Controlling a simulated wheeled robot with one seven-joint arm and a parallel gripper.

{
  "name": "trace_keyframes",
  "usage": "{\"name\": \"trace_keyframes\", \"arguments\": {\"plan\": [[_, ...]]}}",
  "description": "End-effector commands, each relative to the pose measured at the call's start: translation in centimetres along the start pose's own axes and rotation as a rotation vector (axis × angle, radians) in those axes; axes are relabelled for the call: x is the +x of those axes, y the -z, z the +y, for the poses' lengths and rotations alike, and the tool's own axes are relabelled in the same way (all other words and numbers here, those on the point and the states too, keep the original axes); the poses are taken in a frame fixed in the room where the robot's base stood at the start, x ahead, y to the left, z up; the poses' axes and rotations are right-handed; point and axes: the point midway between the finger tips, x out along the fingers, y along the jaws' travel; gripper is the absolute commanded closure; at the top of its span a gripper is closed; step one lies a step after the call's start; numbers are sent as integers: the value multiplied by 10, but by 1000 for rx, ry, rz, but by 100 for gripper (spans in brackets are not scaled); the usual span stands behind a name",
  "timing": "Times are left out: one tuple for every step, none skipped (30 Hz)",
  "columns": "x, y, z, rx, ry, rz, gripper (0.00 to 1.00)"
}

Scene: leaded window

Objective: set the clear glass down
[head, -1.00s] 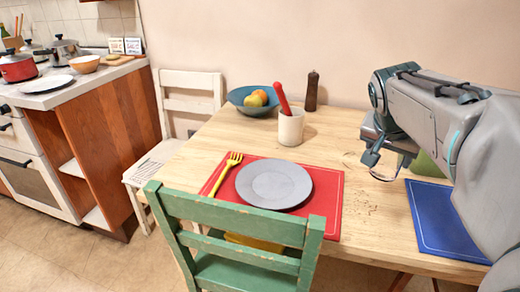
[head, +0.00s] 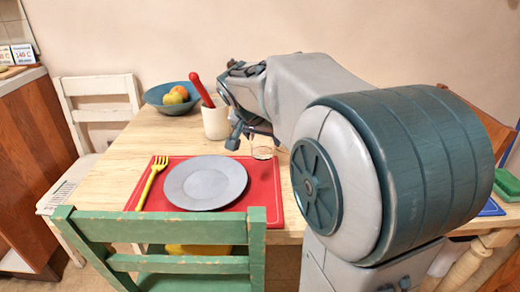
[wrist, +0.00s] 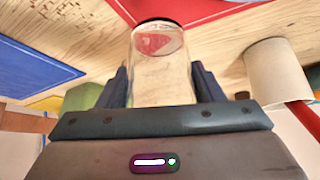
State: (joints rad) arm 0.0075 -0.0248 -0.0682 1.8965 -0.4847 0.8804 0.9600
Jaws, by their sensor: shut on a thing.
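The clear glass (head: 262,151) hangs from my gripper (head: 254,133) over the far right part of the red placemat (head: 285,185). In the wrist view the clear glass (wrist: 160,75) sits between the two dark fingers of my gripper (wrist: 161,84), which are shut on its sides. The red placemat (wrist: 185,10) shows past its end, and red shows through it. I cannot tell how high the glass is, though it seems clear of the table (head: 130,140).
A grey plate (head: 205,182) and yellow fork (head: 150,182) lie on the red placemat. A blue bowl (head: 160,97) of fruit is farther left. A green chair (head: 160,228) stands in front.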

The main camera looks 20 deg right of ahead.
Motion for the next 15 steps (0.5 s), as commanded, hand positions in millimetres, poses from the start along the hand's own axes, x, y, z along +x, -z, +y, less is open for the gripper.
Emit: {"name": "trace_keyframes", "arguments": {"plan": [[5,-4,0,-1,-1,-1,68],[9,-6,0,-1,-1,-1,68],[14,-9,0,-1,-2,-2,68],[18,-12,1,-1,-2,-1,68],[22,-15,1,-1,-2,-1,68],[28,-18,1,-1,-2,-1,68],[30,-20,1,-2,-2,-1,68],[32,-21,1,-1,-2,-1,68],[33,-21,1,-1,-1,0,68],[32,-21,1,0,0,0,68],[32,-20,1,0,0,1,68],[32,-20,1,0,0,1,68],[31,-20,1,0,0,0,68],[31,-20,1,0,0,0,68],[31,-20,1,0,0,0,68]]}}
